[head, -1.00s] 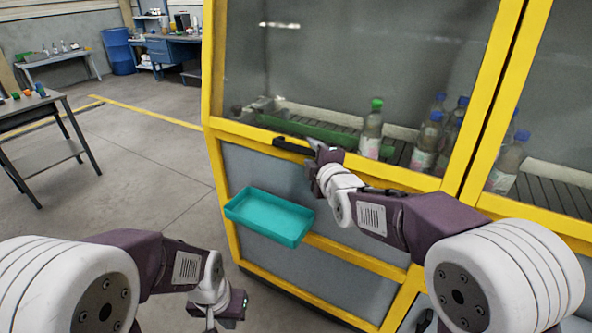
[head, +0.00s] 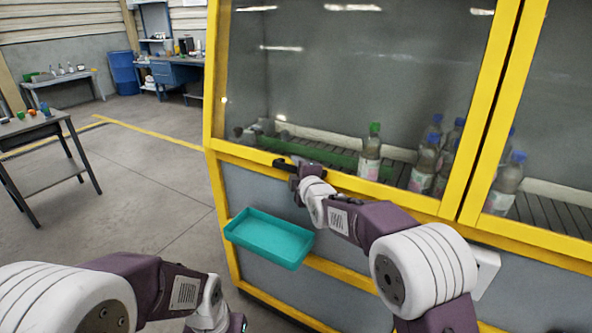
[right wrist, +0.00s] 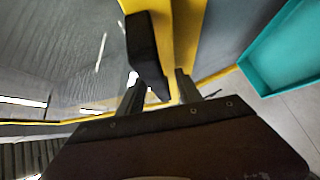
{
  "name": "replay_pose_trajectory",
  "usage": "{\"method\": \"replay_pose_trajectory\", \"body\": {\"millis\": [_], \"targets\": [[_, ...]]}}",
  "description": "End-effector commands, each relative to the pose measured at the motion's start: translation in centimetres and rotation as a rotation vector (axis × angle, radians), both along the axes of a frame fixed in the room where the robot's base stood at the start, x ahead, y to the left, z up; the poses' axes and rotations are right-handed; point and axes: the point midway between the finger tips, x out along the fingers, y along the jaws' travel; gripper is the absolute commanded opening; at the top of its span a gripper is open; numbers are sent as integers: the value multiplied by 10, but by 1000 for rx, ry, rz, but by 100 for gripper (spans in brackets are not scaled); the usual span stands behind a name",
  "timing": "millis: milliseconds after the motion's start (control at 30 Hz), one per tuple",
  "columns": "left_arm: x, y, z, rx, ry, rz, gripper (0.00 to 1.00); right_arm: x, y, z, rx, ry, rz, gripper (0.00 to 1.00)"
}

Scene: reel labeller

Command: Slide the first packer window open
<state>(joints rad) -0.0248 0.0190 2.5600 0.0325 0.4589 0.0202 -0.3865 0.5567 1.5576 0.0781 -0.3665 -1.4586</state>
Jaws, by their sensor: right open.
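The packer window (head: 300,85) is a large clear pane in a yellow frame. Its black bar handle (head: 282,162) sits low on the pane, near the left end of the bottom rail. My right gripper (head: 294,170) is at the right end of this handle. In the right wrist view the handle (right wrist: 147,45) reaches toward the space between the two open fingers (right wrist: 160,88). I cannot tell whether they touch it. My left gripper (head: 236,322) is low in the head view, partly cut off by the bottom edge, away from the window; its jaws are unclear.
A teal tray (head: 268,238) juts from the cabinet front below the handle and shows in the right wrist view (right wrist: 285,50). Behind the glass, a green-capped bottle (head: 370,152) and several blue-capped bottles stand by a conveyor. Floor at left is clear up to a dark table (head: 45,130).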

Motion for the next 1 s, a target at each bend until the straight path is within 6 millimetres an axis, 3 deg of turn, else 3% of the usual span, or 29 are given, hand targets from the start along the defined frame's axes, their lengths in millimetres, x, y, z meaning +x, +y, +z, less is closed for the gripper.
{"method": "replay_pose_trajectory", "body": {"millis": [67, 200, 233, 1000], "targets": [[0, 0, 0, 0, 0, 0, 0, 0, 0, 0, 0, 0, 0, 42], [0, 0, 0, 0, 0, 0, 0, 0, 0, 0, 0, 0, 0, 3], [0, 0, 0, 0, 0, 0, 0, 0, 0, 0, 0, 0, 0, 0], [0, 0, 0, 0, 0, 0, 0, -1, 0, 0, 0, 1, 0, 0]]}}
